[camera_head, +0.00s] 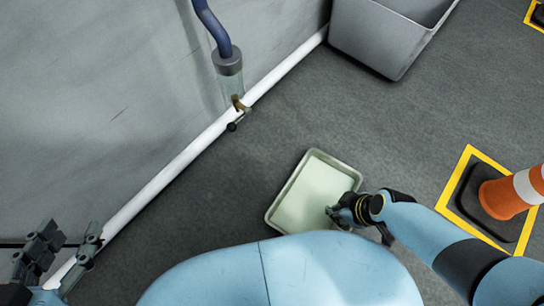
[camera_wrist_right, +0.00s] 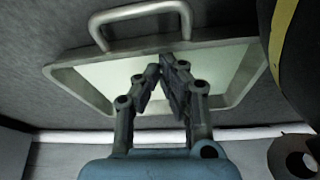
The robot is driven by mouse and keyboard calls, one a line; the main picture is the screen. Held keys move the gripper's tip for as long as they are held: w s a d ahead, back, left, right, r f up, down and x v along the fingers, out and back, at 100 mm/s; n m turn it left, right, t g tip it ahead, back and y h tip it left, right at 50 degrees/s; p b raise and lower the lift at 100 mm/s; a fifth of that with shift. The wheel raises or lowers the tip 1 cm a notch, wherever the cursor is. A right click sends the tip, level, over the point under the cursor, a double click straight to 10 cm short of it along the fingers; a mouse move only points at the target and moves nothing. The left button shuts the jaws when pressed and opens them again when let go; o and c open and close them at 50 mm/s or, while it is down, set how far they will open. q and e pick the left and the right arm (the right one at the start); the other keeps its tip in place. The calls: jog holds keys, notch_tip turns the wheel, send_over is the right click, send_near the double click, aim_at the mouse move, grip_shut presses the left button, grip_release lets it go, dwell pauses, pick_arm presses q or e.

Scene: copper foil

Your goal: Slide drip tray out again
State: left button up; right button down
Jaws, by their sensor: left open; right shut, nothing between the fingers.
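The drip tray (camera_head: 308,197) is a shallow, pale metal tray lying flat on the grey floor in the middle of the head view. Its raised bar handle (camera_wrist_right: 140,14) shows at the top of the right wrist view, on the tray's (camera_wrist_right: 85,85) far side there. My right gripper (camera_head: 333,213) is over the tray's lower right edge. In the right wrist view its fingertips (camera_wrist_right: 161,62) meet in front of the tray, below the handle, with nothing between them. Whether they touch the tray cannot be told. My left gripper (camera_head: 63,240) is open and empty by the wall, far from the tray.
A clear cylinder with a tap (camera_head: 232,88) hangs from a blue hose (camera_head: 213,27) by the wall. A white strip (camera_head: 165,180) runs along the wall's foot. A grey bin (camera_head: 375,35) stands at the back. An orange cone (camera_head: 510,193) stands right. Floor around the tray is clear.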

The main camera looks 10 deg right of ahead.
jog(key=shift+s+d, duration=0.25)
jog(key=shift+s, duration=0.05)
dwell(0.5)
jog(key=v, duration=1.2)
